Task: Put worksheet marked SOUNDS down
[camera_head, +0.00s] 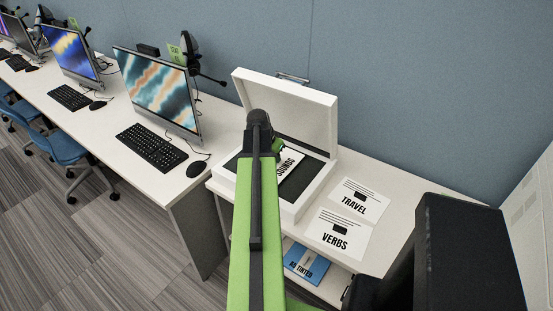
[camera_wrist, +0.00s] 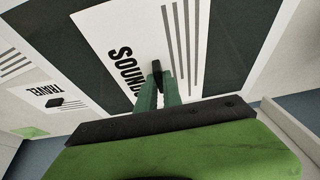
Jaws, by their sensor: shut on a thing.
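The worksheet marked SOUNDS (camera_head: 287,165) is a white sheet with grey lines and a small black tab. It is over the dark bed of a white box (camera_head: 296,207) with its lid raised; I cannot tell whether it touches the bed. In the wrist view the worksheet (camera_wrist: 118,22) fills the upper middle, over the dark surface. My gripper (camera_wrist: 157,82) is shut on the sheet's black tab. In the head view my gripper (camera_head: 277,147) is partly hidden by my green arm, which also covers part of the sheet.
Sheets marked TRAVEL (camera_head: 358,203) and VERBS (camera_head: 338,236) lie right of the box on the white stand. A blue packet (camera_head: 306,262) is on the shelf below. A desk with a monitor (camera_head: 160,88) and keyboard (camera_head: 152,148) stands left. A blue wall is behind.

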